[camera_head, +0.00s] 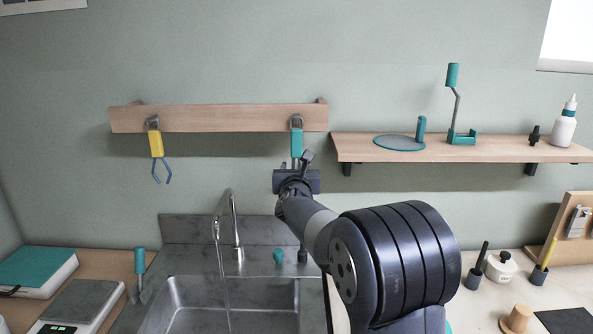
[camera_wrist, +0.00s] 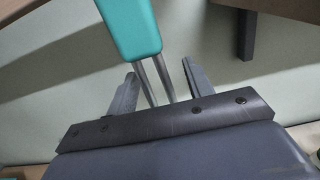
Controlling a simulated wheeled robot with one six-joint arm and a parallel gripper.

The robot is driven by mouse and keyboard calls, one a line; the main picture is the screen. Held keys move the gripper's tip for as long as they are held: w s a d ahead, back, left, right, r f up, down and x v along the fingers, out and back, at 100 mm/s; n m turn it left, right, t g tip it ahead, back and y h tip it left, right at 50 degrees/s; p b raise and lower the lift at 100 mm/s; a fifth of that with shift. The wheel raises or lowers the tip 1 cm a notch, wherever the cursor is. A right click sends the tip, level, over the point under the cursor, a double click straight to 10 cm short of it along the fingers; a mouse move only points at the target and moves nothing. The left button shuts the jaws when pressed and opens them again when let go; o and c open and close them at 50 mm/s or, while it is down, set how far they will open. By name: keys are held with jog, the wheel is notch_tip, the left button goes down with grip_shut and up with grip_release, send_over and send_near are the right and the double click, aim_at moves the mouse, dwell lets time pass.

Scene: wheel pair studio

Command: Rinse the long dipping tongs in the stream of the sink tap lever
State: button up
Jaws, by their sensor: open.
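Tongs with a teal handle (camera_head: 296,143) hang from a hook at the right end of the wooden rail. In the wrist view their teal handle (camera_wrist: 131,28) leads to two thin metal legs. My gripper (camera_wrist: 160,70) is open, its fingers on either side of the legs, just below the handle. In the head view my gripper (camera_head: 297,172) covers the lower legs. Yellow-handled tongs (camera_head: 157,144) with blue legs hang at the rail's left. The tap (camera_head: 234,220) is running, and a thin stream (camera_head: 223,275) falls into the sink (camera_head: 180,284). A small teal knob (camera_head: 279,255) sits right of the tap.
The wooden rail (camera_head: 220,118) is on the wall above the sink. A shelf (camera_head: 450,149) to its right holds a teal-handled stand, a round plate and a bottle. A scale (camera_head: 80,303), a book and a teal-handled tool stand left of the sink. Pots and brushes stand at right.

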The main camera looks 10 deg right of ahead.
jog(key=shift+c, duration=0.2)
grip_shut()
dwell(0.6)
